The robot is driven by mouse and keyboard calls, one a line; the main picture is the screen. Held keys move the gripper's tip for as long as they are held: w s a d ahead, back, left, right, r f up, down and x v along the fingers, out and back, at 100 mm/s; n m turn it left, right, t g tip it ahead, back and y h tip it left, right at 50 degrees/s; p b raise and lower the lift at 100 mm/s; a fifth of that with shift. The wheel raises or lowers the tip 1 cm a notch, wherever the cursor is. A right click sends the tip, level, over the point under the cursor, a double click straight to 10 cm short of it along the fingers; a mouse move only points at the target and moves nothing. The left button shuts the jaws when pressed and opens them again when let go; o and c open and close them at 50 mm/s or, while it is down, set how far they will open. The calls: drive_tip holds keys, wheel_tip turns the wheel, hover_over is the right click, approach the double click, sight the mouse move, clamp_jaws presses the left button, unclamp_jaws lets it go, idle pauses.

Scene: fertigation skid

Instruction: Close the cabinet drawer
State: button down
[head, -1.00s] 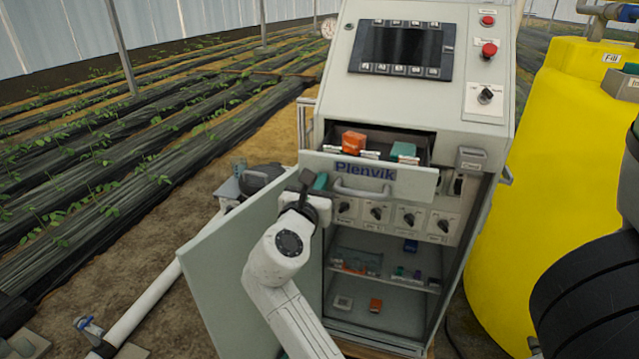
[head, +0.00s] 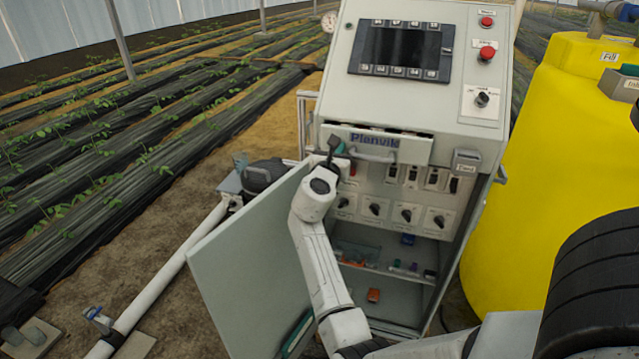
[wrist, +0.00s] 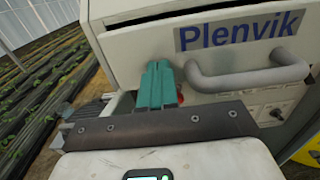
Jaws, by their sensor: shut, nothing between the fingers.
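The cabinet drawer (head: 414,149) is the pale front with the "Plenvik" label, high in the grey cabinet under the sloped panel. It stands nearly flush, with a thin dark gap along its top edge. The drawer front (wrist: 140,42) fills the upper part of the wrist view, its grey bar handle (wrist: 245,80) to the right. My gripper (head: 337,148) is at the left end of the drawer front. In the wrist view its teal fingers (wrist: 157,75) are together and empty, left of the handle, at the front's lower left. I cannot tell if they touch it.
The cabinet door (head: 250,265) stands open on the left, beside my arm. Below the drawer are knobs (head: 405,215) and a shelf (head: 385,268) with small items. A yellow tank (head: 560,150) stands close on the right. White pipe (head: 165,275) runs along the ground at left.

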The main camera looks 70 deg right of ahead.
drive_tip(key=d, duration=0.4)
drive_tip(key=shift+w, duration=0.15)
drive_tip(key=shift+r, duration=0.15)
drive_tip(key=shift+a, duration=0.15)
